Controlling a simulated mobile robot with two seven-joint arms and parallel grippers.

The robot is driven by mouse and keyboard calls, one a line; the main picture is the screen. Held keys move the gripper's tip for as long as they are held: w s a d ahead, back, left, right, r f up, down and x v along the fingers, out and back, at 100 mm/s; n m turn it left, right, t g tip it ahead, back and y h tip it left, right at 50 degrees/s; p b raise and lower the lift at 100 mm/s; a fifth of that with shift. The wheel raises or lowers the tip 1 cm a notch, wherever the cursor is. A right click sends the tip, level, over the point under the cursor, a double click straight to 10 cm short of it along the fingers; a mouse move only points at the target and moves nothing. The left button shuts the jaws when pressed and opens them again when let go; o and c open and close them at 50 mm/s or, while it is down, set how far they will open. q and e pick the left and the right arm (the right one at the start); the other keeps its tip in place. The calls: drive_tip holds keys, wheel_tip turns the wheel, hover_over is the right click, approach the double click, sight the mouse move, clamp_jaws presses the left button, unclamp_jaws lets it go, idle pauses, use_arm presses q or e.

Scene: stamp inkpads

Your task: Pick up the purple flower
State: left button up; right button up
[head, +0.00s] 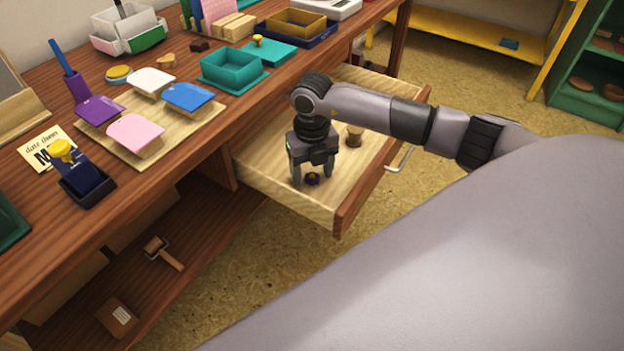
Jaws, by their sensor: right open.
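A small dark purple object (312,179), possibly the purple flower, sits on the floor of the open drawer (270,172). Its shape is too small and partly covered to make out. My right gripper (312,182) points down into the drawer with its fingers open. The fingers are on either side of the purple object, and I cannot tell whether they touch it. My left gripper is not in view.
A brown stamp (354,136) stands in the drawer behind and right of my gripper. The drawer's front panel (350,212) and metal handle (400,158) are to the right. The desk above holds colored inkpads on a wooden board (172,133) and a teal box (232,72).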

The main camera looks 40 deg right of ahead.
drive_tip(key=c, duration=1.2)
drive_tip(key=shift+r, duration=0.1)
